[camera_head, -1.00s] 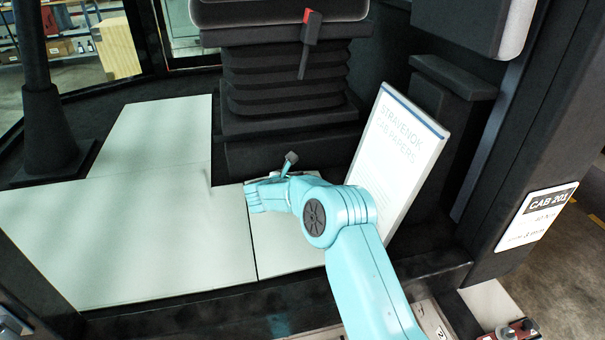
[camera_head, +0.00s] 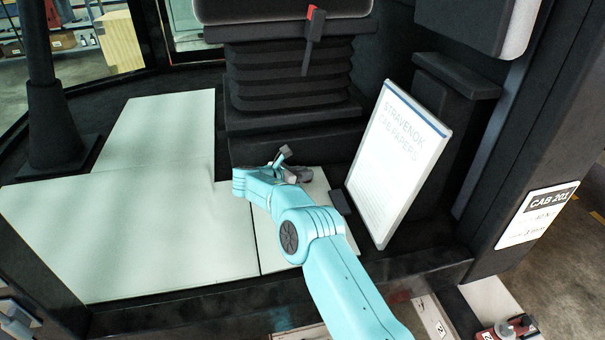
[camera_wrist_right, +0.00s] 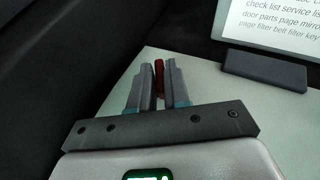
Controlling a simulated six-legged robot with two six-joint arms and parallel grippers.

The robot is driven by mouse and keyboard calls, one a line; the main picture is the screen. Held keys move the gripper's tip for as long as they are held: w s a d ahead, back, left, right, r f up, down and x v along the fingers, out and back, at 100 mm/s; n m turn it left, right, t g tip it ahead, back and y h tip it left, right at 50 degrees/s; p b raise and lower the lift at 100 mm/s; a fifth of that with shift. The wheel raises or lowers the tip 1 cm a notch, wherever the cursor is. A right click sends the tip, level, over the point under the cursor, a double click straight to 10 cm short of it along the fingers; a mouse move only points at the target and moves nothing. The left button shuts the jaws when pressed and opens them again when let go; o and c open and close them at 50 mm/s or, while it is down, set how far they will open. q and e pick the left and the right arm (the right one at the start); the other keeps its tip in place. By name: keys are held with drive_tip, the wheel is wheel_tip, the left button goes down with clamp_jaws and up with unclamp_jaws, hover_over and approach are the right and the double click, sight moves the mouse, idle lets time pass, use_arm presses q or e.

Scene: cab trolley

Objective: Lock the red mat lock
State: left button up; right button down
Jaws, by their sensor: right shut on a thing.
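The red mat lock (camera_wrist_right: 159,76) shows as a narrow upright red piece in the right wrist view. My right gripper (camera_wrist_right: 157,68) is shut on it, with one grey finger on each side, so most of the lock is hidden. In the head view my blue right arm reaches over the small pale mat panel (camera_head: 274,244), and the grey gripper (camera_head: 294,173) is low over its far part, near the seat base. The lock cannot be made out in the head view. Whether it is turned cannot be told. My left gripper does not show clearly.
A white papers board (camera_head: 398,160) leans at the right, close to my arm, with a dark block (camera_head: 340,202) at its foot. The black seat base (camera_head: 285,85) stands behind the gripper. The large pale mat (camera_head: 120,240) at the left is clear.

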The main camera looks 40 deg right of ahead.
drive_tip(key=shift+d+r, duration=0.1)
drive_tip(key=c, duration=1.2)
unclamp_jaws()
drive_tip(key=p+v, duration=0.2)
drive_tip(key=v, duration=1.4)
drive_tip(key=shift+a, duration=0.25)
